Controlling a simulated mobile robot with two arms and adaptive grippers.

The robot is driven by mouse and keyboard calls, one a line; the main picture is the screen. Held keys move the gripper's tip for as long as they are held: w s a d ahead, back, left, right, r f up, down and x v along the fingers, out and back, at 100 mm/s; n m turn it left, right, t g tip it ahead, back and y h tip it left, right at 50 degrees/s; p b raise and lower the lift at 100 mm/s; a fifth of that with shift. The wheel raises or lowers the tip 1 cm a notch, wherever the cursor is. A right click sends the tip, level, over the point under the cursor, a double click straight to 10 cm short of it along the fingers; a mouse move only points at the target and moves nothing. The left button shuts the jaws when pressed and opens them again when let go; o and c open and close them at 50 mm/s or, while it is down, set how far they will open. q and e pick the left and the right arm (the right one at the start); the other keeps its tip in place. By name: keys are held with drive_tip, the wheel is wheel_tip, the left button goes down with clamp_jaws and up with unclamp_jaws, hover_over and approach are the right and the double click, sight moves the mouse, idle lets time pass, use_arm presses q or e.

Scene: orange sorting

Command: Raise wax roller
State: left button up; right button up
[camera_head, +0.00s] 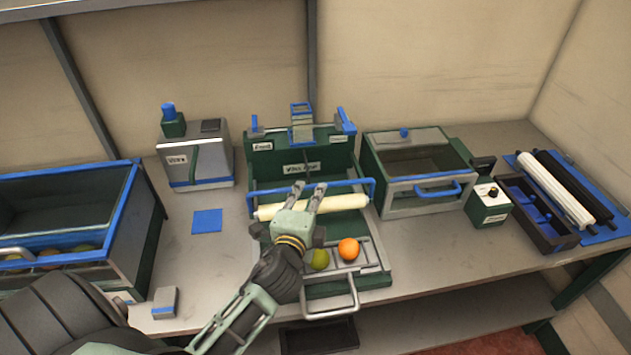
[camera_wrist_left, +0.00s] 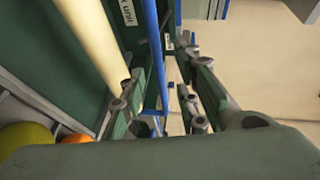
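The wax roller (camera_head: 340,202) is a cream cylinder lying across the green wax unit (camera_head: 262,172), below a blue bar handle (camera_head: 345,183). My left gripper (camera_head: 307,189) reaches over the roller, with its fingertips at the blue bar. In the left wrist view, the gripper (camera_wrist_left: 160,100) is open. The blue bar (camera_wrist_left: 153,50) passes between its fingers, with gaps showing, and the roller (camera_wrist_left: 92,40) lies to the left, outside them. The gripper hides part of the roller and bar in the head view. My right gripper is not in view.
An orange fruit (camera_head: 348,249) and a green one (camera_head: 318,260) lie on the rack in front of the roller. A blue-rimmed bin (camera_head: 130,200) stands left. A lidded box (camera_head: 400,205) and spare rollers (camera_head: 555,190) stand right. Bare counter (camera_head: 445,250) shows at front right.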

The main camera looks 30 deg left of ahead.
sight(315, 185)
use_arm(q)
drive_tip(key=shift+x, duration=0.8)
drive_tip(key=x, duration=0.3)
drive_tip(key=shift+p, duration=0.35)
drive_tip(key=shift+w+a+f, duration=0.15)
drive_tip(key=shift+w+f, duration=0.05)
drive_tip(key=shift+w, duration=0.25)
drive_tip(key=c, duration=0.5)
clamp_jaws()
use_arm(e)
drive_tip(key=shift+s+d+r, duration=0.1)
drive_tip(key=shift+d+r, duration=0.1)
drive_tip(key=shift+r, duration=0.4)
